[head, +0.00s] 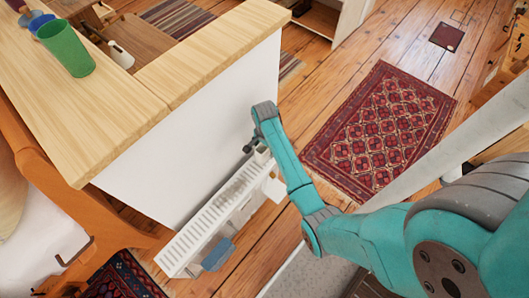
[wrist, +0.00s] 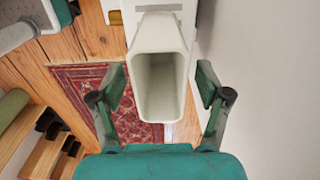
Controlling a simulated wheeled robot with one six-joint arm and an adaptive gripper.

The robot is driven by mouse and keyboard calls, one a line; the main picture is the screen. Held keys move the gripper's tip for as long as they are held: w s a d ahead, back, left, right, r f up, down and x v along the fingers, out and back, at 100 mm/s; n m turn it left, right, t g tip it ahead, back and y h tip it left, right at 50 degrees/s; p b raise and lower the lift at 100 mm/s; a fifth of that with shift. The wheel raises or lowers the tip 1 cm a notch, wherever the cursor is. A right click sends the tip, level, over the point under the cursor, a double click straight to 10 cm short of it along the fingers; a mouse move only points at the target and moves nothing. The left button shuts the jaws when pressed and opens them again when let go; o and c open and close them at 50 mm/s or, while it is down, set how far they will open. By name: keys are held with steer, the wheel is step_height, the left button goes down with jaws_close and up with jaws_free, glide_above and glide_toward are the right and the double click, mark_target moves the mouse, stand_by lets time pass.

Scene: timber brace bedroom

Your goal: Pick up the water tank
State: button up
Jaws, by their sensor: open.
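The water tank (wrist: 157,80) is a pale, open-topped, tapered container, seen from above in the wrist view. It looks empty and sits against a white body at the top of the picture. My gripper (wrist: 160,97) is open, with one finger on each side of the tank and a visible gap to both walls. In the head view my gripper (head: 256,147) is at the far end of the white radiator (head: 215,210). The tank there is mostly hidden by the gripper, with only a small pale part (head: 262,156) showing.
A white panel (head: 195,130) with a wooden top (head: 80,115) stands close beside the radiator and gripper. A green cup (head: 67,48) stands on that top. A red patterned rug (head: 385,130) lies on the open wooden floor to the right. A blue-grey item (head: 217,254) is at the radiator's near side.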

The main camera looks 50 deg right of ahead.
steer(key=shift+f, duration=0.6)
jaws_close()
